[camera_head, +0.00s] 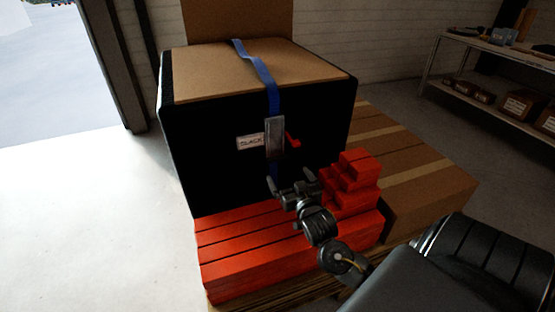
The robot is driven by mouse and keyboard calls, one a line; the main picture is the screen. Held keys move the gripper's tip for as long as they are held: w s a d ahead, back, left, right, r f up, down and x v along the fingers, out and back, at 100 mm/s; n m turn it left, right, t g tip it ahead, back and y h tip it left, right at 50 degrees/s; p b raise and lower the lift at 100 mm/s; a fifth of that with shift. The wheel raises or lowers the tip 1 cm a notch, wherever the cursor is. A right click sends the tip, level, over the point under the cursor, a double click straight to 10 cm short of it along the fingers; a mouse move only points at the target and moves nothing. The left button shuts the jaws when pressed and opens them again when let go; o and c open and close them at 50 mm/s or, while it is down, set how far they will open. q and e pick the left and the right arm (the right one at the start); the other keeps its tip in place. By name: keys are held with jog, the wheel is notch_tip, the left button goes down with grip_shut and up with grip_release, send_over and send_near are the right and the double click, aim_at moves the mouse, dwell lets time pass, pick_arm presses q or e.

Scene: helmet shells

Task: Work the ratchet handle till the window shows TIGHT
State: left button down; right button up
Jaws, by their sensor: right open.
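A blue strap (262,78) runs over the top of a large black-sided crate (215,160) and down its front. A grey metal ratchet (275,137) sits on the strap at the front face. A red handle piece (293,141) sticks out at the ratchet's right side. A white window label (250,141) left of the ratchet reads SLACK. My right gripper (291,181) is open and empty, below the ratchet and apart from it, with its fingers toward the crate front. My left gripper is not in view.
Red stepped blocks (350,180) stand just right of my right gripper, on a red slatted base (240,250). A cardboard box (430,180) lies behind them at the right. A shelf (490,95) stands at the far right. The floor at left is clear.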

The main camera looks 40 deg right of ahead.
aim_at(278, 160)
jog(key=b+x, duration=0.1)
jog(key=x, duration=0.9)
jog(key=shift+w+f, duration=0.1)
jog(key=shift+w+d, duration=0.15)
jog(key=shift+w, duration=0.1)
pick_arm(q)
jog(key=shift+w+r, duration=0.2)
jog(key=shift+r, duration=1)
pick_arm(e)
jog(key=shift+c, duration=0.4)
jog(key=c, duration=1)
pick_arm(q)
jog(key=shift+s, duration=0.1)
pick_arm(e)
jog(key=shift+c, duration=0.2)
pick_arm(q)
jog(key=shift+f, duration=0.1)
